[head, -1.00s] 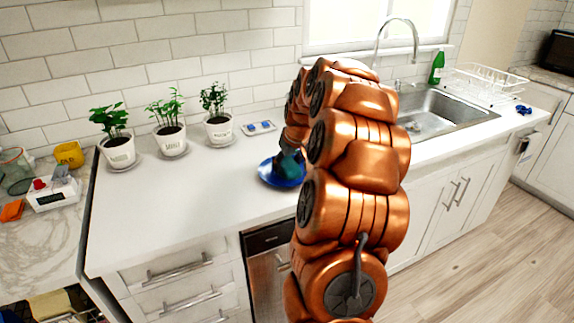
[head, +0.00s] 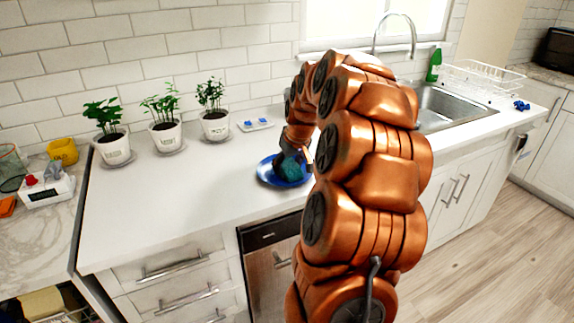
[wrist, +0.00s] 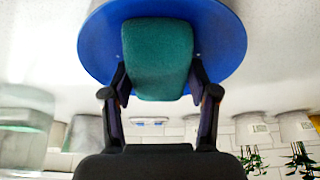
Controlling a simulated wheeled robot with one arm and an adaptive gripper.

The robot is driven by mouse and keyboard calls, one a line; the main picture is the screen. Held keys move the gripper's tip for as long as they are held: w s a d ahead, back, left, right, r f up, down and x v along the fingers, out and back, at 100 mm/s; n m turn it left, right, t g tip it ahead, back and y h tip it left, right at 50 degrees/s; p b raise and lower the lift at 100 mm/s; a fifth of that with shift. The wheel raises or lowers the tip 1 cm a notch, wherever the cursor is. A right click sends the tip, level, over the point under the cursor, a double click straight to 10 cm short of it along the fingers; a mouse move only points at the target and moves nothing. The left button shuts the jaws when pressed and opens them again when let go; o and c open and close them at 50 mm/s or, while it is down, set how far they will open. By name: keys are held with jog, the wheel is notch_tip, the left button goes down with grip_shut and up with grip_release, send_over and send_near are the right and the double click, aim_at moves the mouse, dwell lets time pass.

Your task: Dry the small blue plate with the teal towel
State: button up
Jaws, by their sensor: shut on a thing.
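The small blue plate (head: 267,175) lies flat on the white counter, left of my arm in the head view. The teal towel (head: 290,168) is a bunched piece over the plate. In the wrist view the towel (wrist: 158,60) sits between my two fingers and covers the middle of the plate (wrist: 225,45). My gripper (wrist: 160,90) is shut on the towel. The towel appears to touch the plate, but the contact itself is hidden. In the head view my gripper (head: 296,153) is partly hidden by my arm.
Several things stand around: potted plants (head: 162,130) along the wall, a small white tray with blue pieces (head: 255,124) behind the plate, and a sink (head: 445,105) to the right with a green bottle (head: 433,66) and white dish rack (head: 480,80). The counter's left part (head: 150,205) is clear.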

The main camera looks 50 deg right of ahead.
jog(key=shift+s+a+f+b, duration=0.15)
jog(key=shift+s+a+b, duration=0.15)
jog(key=shift+s, duration=0.15)
jog(key=shift+w+d, duration=0.45)
jog(key=shift+w, duration=0.2)
jog(key=shift+w+d, duration=0.3)
jog(key=shift+w, duration=0.15)
jog(key=shift+r, duration=0.45)
jog(key=shift+r+p, duration=0.6)
jog(key=shift+r, duration=2.55)
